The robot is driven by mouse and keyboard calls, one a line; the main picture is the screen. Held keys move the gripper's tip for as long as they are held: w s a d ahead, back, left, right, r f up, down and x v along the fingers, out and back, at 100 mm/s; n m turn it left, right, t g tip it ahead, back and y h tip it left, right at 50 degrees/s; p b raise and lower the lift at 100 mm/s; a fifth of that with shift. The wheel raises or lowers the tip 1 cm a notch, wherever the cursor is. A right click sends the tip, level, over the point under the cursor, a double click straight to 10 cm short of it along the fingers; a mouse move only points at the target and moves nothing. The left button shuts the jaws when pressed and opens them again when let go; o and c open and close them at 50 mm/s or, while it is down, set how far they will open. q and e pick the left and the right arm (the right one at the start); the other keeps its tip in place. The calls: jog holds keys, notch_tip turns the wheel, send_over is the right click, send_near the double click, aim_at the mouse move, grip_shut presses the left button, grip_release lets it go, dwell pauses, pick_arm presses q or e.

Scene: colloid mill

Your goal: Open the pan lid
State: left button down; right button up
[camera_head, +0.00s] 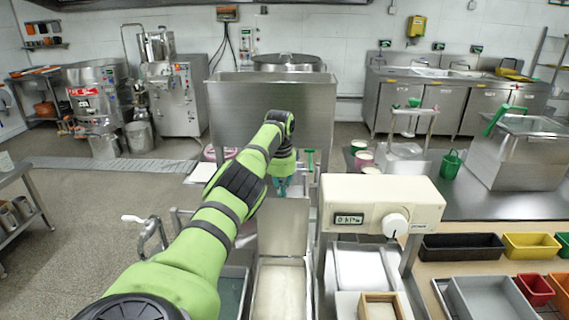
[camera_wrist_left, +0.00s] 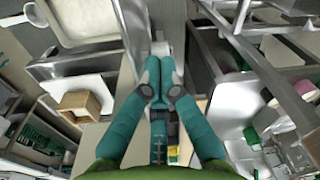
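A long pan (camera_head: 280,292) with pale contents sits at the bottom middle of the head view. A flat metal panel (camera_head: 284,228), which looks like its lid, stands raised at the pan's far end. My left gripper (camera_head: 283,187) points down at the panel's upper edge. In the left wrist view, the teal fingers of my left gripper (camera_wrist_left: 160,80) are drawn together at their tips. I cannot tell whether a thin edge lies between them. A pan with pale contents (camera_wrist_left: 62,38) shows at the upper left there. My right gripper is not in view.
A cream scale head (camera_head: 376,205) with a dial stands close to the right of the panel. A large steel tank (camera_head: 270,112) is behind the gripper. A hand crank (camera_head: 152,232) stands to the left. Colored bins (camera_head: 527,246) fill the right. The left floor is open.

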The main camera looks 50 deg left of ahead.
aim_at(282, 203)
pick_arm(q)
jog(key=f, duration=0.3)
jog(key=shift+s+d+f, duration=0.1)
jog(key=shift+s+d, duration=0.2)
jog(key=shift+d, duration=0.1)
jog(key=shift+d+g, duration=0.15)
jog(key=shift+g, duration=0.15)
jog(key=c, duration=1.9)
grip_release()
jog(key=shift+s, duration=0.1)
jog(key=o, duration=0.9)
jog(key=shift+o, duration=0.3)
jog(key=shift+w, duration=0.25)
jog(key=shift+w+a+f, duration=0.5)
jog(key=shift+w+f, duration=0.1)
jog(key=shift+w, duration=0.1)
jog(key=shift+w+a, duration=0.1)
jog(key=shift+a, duration=0.05)
jog(key=shift+s+r, duration=0.3)
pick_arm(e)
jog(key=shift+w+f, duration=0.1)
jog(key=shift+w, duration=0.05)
pick_arm(q)
jog(key=shift+w, duration=0.1)
